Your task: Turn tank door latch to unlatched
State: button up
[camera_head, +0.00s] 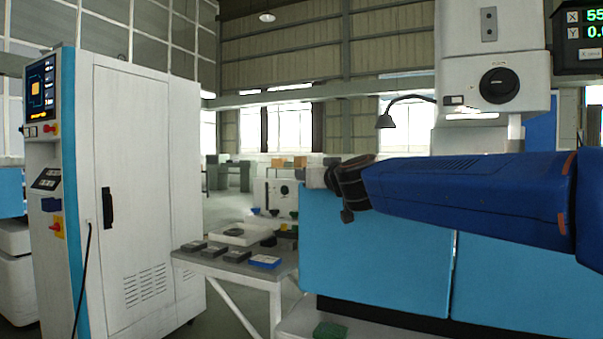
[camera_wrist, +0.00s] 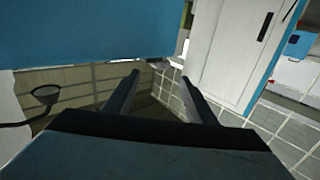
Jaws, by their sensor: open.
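The blue tank wall (camera_head: 375,255) stands in the right half of the head view, with a vertical seam between its panels. I cannot make out the tank door latch for certain in either view; my blue arm hides part of the tank's upper edge. My gripper (camera_head: 345,190) is at the tank's upper left corner in the head view, dark and seen small. In the wrist view my gripper (camera_wrist: 160,76) shows two dark fingers spread apart, with nothing between them. A blue panel (camera_wrist: 90,35) fills the top left there, beyond the fingertips. Contact is not visible.
A white control cabinet (camera_head: 145,190) with a black handle stands at left. A grey table (camera_head: 230,270) with dark blocks and a blue-edged piece stands between it and the tank. A lamp (camera_head: 385,121) hangs above the tank. A green object (camera_head: 329,330) lies low in front.

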jog(key=x, duration=1.1)
jog(key=shift+w+a, duration=0.1)
jog(key=shift+w, duration=0.05)
jog(key=c, duration=1)
